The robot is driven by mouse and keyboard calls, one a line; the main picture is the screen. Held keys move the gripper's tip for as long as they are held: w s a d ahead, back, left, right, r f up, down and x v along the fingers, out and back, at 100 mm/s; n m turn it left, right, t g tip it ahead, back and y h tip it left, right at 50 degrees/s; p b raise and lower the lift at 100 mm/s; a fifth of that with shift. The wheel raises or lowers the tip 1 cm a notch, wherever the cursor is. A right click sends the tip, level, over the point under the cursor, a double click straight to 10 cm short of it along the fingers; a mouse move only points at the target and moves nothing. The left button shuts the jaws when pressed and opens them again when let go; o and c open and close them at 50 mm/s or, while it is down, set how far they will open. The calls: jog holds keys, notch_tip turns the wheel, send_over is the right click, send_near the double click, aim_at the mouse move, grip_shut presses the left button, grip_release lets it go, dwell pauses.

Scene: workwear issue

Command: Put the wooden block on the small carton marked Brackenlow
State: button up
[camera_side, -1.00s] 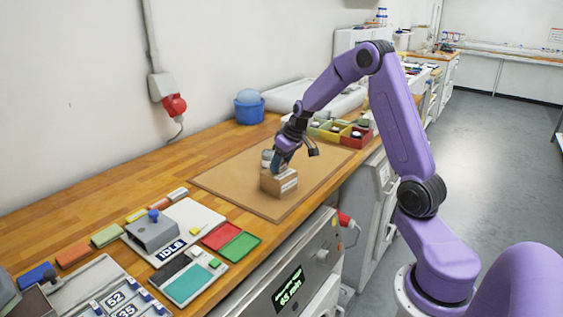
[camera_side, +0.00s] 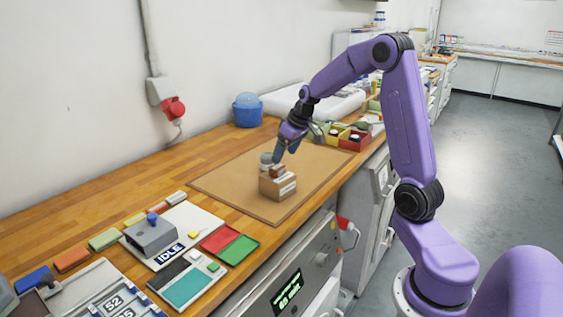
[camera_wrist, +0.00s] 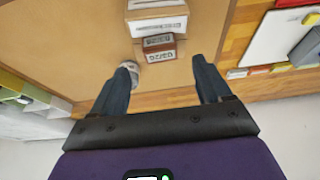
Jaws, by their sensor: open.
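The wooden block (camera_side: 278,170), small and reddish brown, rests on top of the small carton (camera_side: 275,189) in the side view. In the wrist view the block (camera_wrist: 158,52) shows dark printed markings, and the carton (camera_wrist: 160,8) is beyond it with a white label too small to read. My gripper (camera_side: 279,158) is just above the block. In the wrist view my gripper (camera_wrist: 163,75) is open, its two fingers spread apart with nothing between the tips. A pale round item (camera_wrist: 130,73) is partly hidden by the left finger.
Coloured bins (camera_side: 352,137) are behind on the right, a blue bucket (camera_side: 248,110) is near the wall, and a grey panel with a device (camera_side: 152,234) is front left.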

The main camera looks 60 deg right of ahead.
jog(key=v, duration=0.6)
jog(key=s+a+f+n+g+y, duration=0.1)
jog(key=s+a+n, duration=0.3)
jog(key=a, duration=0.6)
jog(key=s+a+f+n+g+y, duration=0.1)
jog(key=s+a, duration=0.4)
jog(key=a, duration=0.6)
jog(key=s+a+f+n+g, duration=0.1)
jog(key=s+a+n, duration=0.1)
jog(key=s, duration=0.9)
jog(key=s+a+f+n+g+h, duration=0.1)
jog(key=s+n, duration=0.4)
jog(key=s, duration=0.6)
jog(key=shift+a+f+n+h, duration=0.3)
jog(key=shift+a+f, duration=0.3)
jog(key=shift+a, duration=0.55)
